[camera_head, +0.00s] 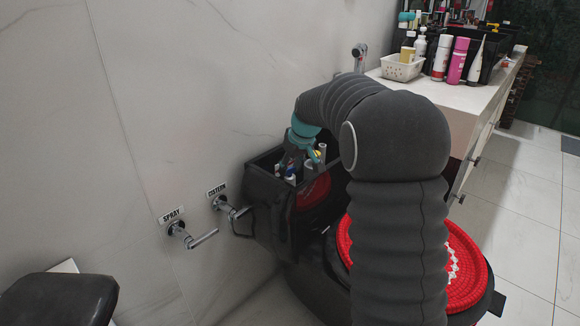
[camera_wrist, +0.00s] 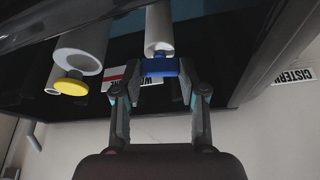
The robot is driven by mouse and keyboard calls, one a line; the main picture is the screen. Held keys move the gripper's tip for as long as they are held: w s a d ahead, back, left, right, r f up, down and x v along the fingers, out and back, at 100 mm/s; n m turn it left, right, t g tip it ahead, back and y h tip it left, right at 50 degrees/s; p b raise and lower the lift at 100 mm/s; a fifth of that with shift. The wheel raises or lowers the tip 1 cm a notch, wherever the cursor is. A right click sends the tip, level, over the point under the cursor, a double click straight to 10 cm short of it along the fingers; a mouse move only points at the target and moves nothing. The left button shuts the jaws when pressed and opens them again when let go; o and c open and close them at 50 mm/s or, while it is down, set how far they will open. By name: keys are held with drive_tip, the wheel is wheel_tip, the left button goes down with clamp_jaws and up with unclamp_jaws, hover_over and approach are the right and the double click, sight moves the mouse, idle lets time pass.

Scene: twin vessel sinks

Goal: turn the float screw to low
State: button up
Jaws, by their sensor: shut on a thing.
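An open black cistern (camera_head: 270,215) is mounted on the wall, with several white tubes and coloured caps inside. In the wrist view, a blue cap (camera_wrist: 160,67) sits at the end of a white tube (camera_wrist: 159,30); I take it to be the float screw. My gripper (camera_wrist: 160,73) is shut on the blue cap, one finger on each side. In the head view, my gripper (camera_head: 298,152) reaches down into the cistern from above, and its fingertips are partly hidden. A red and white label (camera_wrist: 150,82) behind the fingers is mostly covered, so its setting cannot be read.
A yellow cap (camera_wrist: 70,87) on another white tube (camera_wrist: 80,50) is close beside my gripper. Chrome spray (camera_head: 190,236) and cistern (camera_head: 228,207) valves project from the wall. A red woven seat cover (camera_head: 470,270) lies below. Bottles and a white basket (camera_head: 402,68) stand on the counter.

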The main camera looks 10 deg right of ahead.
drive_tip(key=shift+n+g+y, duration=0.3)
drive_tip(key=shift+n+y, duration=0.1)
drive_tip(key=shift+n, duration=0.8)
drive_tip(key=o, duration=1.1)
drive_tip(key=shift+o, duration=0.2)
drive_tip(key=v, duration=1.2)
drive_tip(key=shift+d, duration=0.1)
